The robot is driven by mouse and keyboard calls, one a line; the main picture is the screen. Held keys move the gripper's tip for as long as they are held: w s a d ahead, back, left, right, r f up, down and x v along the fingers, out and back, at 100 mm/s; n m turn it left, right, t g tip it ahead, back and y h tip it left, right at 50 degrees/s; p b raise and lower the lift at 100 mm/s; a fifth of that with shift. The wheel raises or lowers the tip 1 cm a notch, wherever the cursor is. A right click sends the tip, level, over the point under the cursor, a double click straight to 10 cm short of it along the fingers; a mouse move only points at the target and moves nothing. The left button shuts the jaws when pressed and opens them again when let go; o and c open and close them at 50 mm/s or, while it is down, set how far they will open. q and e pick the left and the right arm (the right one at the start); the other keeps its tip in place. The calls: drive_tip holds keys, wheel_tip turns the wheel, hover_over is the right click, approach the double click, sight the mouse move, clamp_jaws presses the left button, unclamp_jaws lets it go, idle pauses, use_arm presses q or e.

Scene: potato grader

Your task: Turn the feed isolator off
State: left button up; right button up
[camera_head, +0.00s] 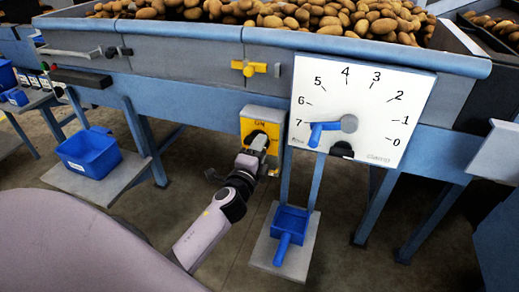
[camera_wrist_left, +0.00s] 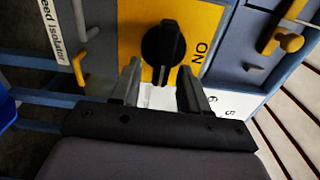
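The feed isolator is a yellow plate (camera_head: 250,124) on the blue frame, marked ON near its top in the head view. In the left wrist view its black rotary knob (camera_wrist_left: 163,48) is round with a raised grip running roughly up and down the picture. ON reads sideways to the right of the knob, and a white "Feed Isolator" label (camera_wrist_left: 60,38) lies to the left. My left gripper (camera_head: 258,142) is in front of the plate and covers much of the knob in the head view. Its two fingers (camera_wrist_left: 158,88) are apart, the knob's lower end between or just beyond their tips; contact is unclear.
A white dial panel (camera_head: 390,84) with a blue pointer near 7 is close right of the isolator. A yellow valve handle (camera_head: 249,68) sits above. Potatoes fill the hopper above.

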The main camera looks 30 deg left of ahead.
use_arm(q)
drive_tip(key=v, duration=0.7)
idle(0.3)
drive_tip(key=shift+s, duration=0.1)
idle(0.3)
drive_tip(key=s+d+f+n+g+h+p, duration=0.3)
drive_tip(key=s+d+n+p, duration=0.2)
drive_tip(key=s, duration=0.4)
drive_tip(key=s+d+f+n+g+h+p, duration=0.3)
drive_tip(key=s+d+n+g+p, duration=0.1)
drive_tip(key=s+n, duration=0.4)
drive_tip(key=s+d+p, duration=0.1)
drive_tip(key=p, duration=0.1)
drive_tip(key=shift+s+d+h+p, duration=0.3)
drive_tip(key=shift+s, duration=0.1)
